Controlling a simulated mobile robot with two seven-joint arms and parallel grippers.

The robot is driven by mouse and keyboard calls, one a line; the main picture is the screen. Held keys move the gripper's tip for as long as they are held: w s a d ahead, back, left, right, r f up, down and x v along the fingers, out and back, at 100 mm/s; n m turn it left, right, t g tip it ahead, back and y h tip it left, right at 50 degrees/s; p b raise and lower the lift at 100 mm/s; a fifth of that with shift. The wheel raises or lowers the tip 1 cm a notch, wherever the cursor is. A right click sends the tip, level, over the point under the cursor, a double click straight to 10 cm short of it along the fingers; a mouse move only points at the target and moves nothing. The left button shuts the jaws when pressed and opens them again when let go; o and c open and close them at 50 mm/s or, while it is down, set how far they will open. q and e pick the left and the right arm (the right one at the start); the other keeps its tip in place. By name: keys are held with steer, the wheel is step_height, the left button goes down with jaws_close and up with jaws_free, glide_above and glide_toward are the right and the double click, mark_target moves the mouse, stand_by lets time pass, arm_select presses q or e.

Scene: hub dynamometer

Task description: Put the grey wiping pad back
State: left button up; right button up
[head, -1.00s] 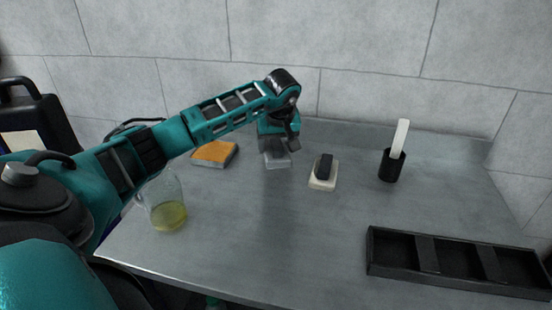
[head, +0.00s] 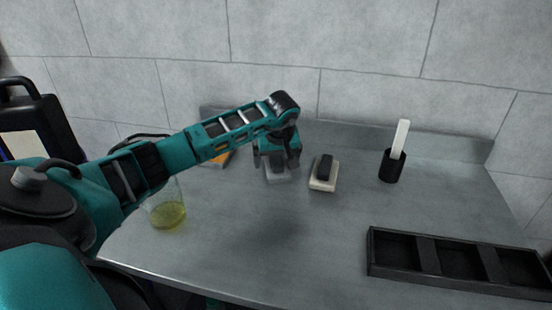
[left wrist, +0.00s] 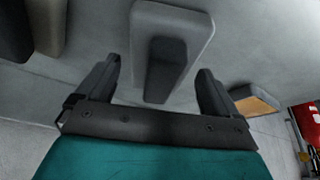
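The grey wiping pad (head: 279,178) lies on the metal worktop, left of the cream pad. In the left wrist view it is a light grey block (left wrist: 198,30) with a dark grey handle (left wrist: 163,68). My left gripper (head: 277,163) is over the grey pad with its fingers down, and it hides part of the pad. In the left wrist view the gripper (left wrist: 158,70) is open, with a finger on each side of the handle and gaps on both sides. I cannot tell how deep the fingers reach around the handle. My right gripper is not in view.
A cream pad with a black handle (head: 323,174) lies close right. An orange-topped sponge (head: 220,159) is partly behind my arm. A glass jug with yellow liquid (head: 168,214) stands front left. A black cup (head: 391,166) stands back right; a black three-compartment tray (head: 455,262) lies front right.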

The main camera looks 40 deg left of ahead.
arm_select(q)
steer(key=shift+r, duration=0.4)
steer(key=p+v, duration=0.1)
steer(key=v, duration=0.9)
steer(key=shift+s+d+r, duration=0.1)
steer(key=shift+d+r, duration=0.1)
steer(key=shift+r, duration=0.05)
steer(key=shift+s+d+r, duration=0.15)
steer(key=shift+r, duration=0.25)
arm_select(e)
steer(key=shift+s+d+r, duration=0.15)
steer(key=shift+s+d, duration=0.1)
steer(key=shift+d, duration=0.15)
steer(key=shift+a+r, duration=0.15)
arm_select(q)
steer(key=shift+f, duration=0.1)
